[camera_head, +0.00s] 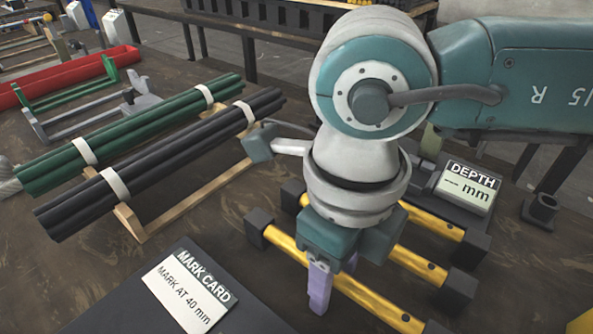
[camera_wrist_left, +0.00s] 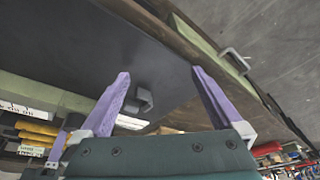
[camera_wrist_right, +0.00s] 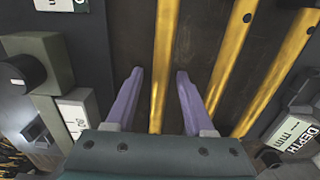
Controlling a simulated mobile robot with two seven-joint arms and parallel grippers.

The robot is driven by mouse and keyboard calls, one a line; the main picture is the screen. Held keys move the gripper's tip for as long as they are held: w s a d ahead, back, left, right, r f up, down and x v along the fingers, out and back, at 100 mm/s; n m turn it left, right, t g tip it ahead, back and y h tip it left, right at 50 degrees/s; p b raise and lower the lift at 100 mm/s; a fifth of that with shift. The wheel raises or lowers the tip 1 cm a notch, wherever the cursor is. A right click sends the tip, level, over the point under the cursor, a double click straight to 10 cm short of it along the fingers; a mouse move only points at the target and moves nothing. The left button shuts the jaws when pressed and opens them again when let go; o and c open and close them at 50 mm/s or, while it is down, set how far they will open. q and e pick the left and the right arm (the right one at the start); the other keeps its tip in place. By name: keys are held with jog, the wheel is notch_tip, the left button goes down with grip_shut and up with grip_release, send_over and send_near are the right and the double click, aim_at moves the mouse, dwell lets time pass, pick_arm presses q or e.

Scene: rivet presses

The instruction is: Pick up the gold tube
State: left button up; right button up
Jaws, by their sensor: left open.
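Several gold tubes lie side by side on dark end blocks in the head view. The nearest gold tube (camera_head: 372,301) runs under my right gripper (camera_head: 320,290). In the right wrist view a gold tube (camera_wrist_right: 166,40) passes between the purple fingertips of my right gripper (camera_wrist_right: 160,73). These fingers are apart, with a gap beside the tube; I cannot tell how far down they reach. Another gold tube (camera_wrist_right: 231,58) lies to the right there. My left gripper (camera_wrist_left: 160,78) is open and empty in its wrist view, and is not seen in the head view.
A mark card (camera_head: 187,290) stands at the front, and a depth display (camera_head: 467,188) at the right. Green tubes (camera_head: 130,133) and dark tubes (camera_head: 160,160) lie bundled on a wooden rack (camera_head: 185,205) at the left. A red tray (camera_head: 75,73) is behind them.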

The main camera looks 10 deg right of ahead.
grip_shut()
dwell(0.6)
